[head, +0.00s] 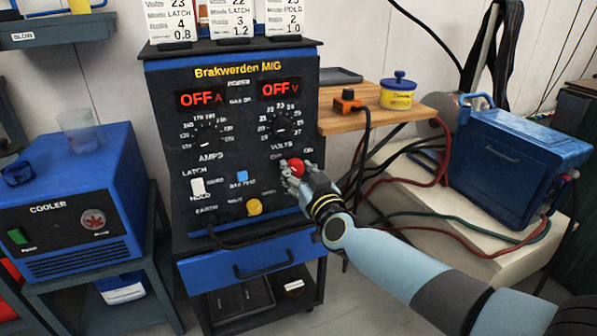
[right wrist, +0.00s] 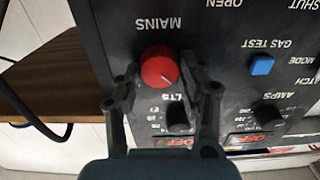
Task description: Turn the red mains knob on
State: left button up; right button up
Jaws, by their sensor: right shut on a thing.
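The red mains knob (head: 297,167) is low on the right of the black front of the welder (head: 243,146), below the VOLTS dial. Both welder displays read OFF. My right gripper (head: 292,176) reaches the knob from the lower right and partly covers it and its lettering. In the right wrist view the same knob (right wrist: 159,67) shows upside down, with a white pointer line, between the two fingers of my right gripper (right wrist: 163,82). The gripper is shut on the knob. My left gripper is not in view.
A blue gas test button (head: 242,176), a white latch switch (head: 198,187) and a yellow socket (head: 254,207) are left of the knob. A wooden shelf (head: 370,116) juts out at the right, with a cable hanging from it. A blue cooler (head: 65,190) stands left.

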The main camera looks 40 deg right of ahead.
jog(key=shift+c, duration=0.8)
jog(key=shift+m, duration=0.3)
jog(key=m, duration=0.2)
jog(key=shift+d+m, duration=0.1)
jog(key=shift+m, duration=0.3)
jog(key=m, duration=0.5)
jog(key=shift+f, duration=0.1)
jog(key=m, duration=0.3)
jog(key=shift+d+f, duration=0.1)
jog(key=m, duration=0.3)
jog(key=shift+m+b, duration=0.3)
jog(key=shift+b, duration=0.1)
jog(key=shift+s+f+m, duration=0.1)
jog(key=shift+m, duration=1)
jog(key=shift+m+b, duration=0.3)
jog(key=shift+m, duration=0.1)
